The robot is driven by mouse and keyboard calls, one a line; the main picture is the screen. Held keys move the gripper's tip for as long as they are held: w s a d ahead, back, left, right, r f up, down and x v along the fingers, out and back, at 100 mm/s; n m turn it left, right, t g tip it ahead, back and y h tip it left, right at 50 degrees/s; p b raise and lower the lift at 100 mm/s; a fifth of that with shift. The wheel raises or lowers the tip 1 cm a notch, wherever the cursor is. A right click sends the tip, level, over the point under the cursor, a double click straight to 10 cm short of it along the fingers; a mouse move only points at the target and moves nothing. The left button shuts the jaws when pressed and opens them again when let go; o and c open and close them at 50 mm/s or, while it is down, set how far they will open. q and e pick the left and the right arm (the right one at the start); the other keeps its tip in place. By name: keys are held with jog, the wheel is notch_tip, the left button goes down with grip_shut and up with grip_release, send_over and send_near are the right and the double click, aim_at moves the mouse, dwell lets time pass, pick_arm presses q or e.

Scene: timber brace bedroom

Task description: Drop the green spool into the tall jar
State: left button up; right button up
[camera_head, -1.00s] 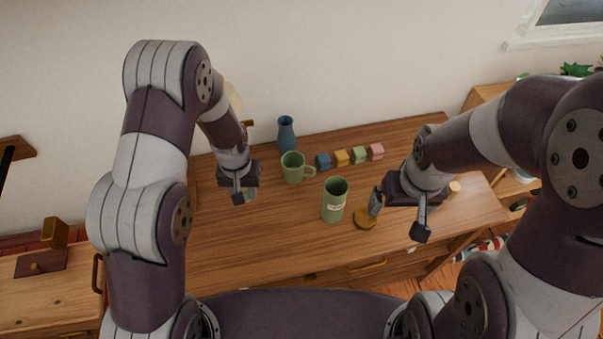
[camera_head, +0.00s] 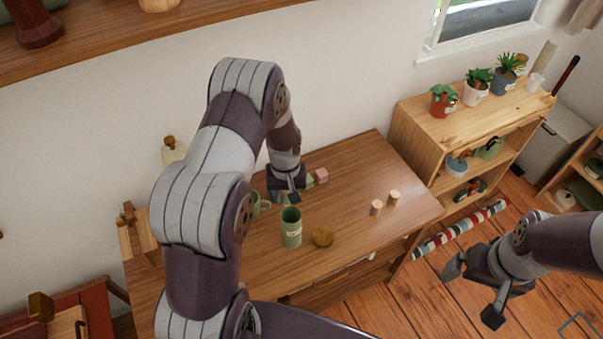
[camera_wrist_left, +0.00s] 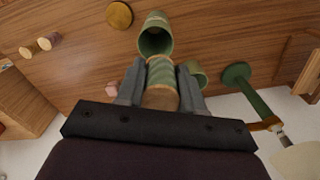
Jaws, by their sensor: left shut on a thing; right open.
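The green spool (camera_wrist_left: 162,74) has wooden ends and is gripped between the fingers of my left gripper (camera_wrist_left: 160,88), which is shut on it. In the head view my left gripper (camera_head: 287,195) is above the table, just behind the tall jar; the spool is hard to make out there. The tall jar (camera_head: 291,234) is green, upright and open, with a pale label. In the left wrist view the jar (camera_wrist_left: 155,42) appears just past the spool's end, its mouth uncovered. My right gripper (camera_head: 474,290) is open and empty, right of the table over the floor.
A round wooden lid (camera_head: 322,237) lies right of the jar. A green mug (camera_head: 260,203) stands close behind left, partly hidden. A pink block (camera_head: 321,175) is behind my left gripper. Two pale spools (camera_head: 376,207) stand at the table's right. A green-based lamp (camera_wrist_left: 240,80) stands near the wall.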

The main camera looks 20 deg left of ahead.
aim_at(284, 204)
pick_arm(q)
jog(key=shift+s+a+r+n+p, duration=0.15)
jog(key=shift+r+n+p, duration=0.1)
jog(key=shift+r, duration=0.3)
jog(key=shift+a+r+n+p, duration=0.15)
jog(key=shift+r+n+p, duration=0.1)
jog(key=shift+r, duration=0.25)
jog(key=shift+s+a+f, duration=0.1)
jog(key=shift+s+f, duration=0.05)
jog(key=shift+f, duration=0.15)
notch_tip(284, 204, down, 6)
jog(key=b, duration=0.5)
pick_arm(e)
jog(key=shift+s+d+f, duration=0.15)
jog(key=shift+d+f, duration=0.05)
jog(key=shift+f, duration=0.9)
pick_arm(q)
jog(key=o, duration=1.1)
jog(key=shift+f, duration=0.1)
jog(key=shift+a, duration=0.1)
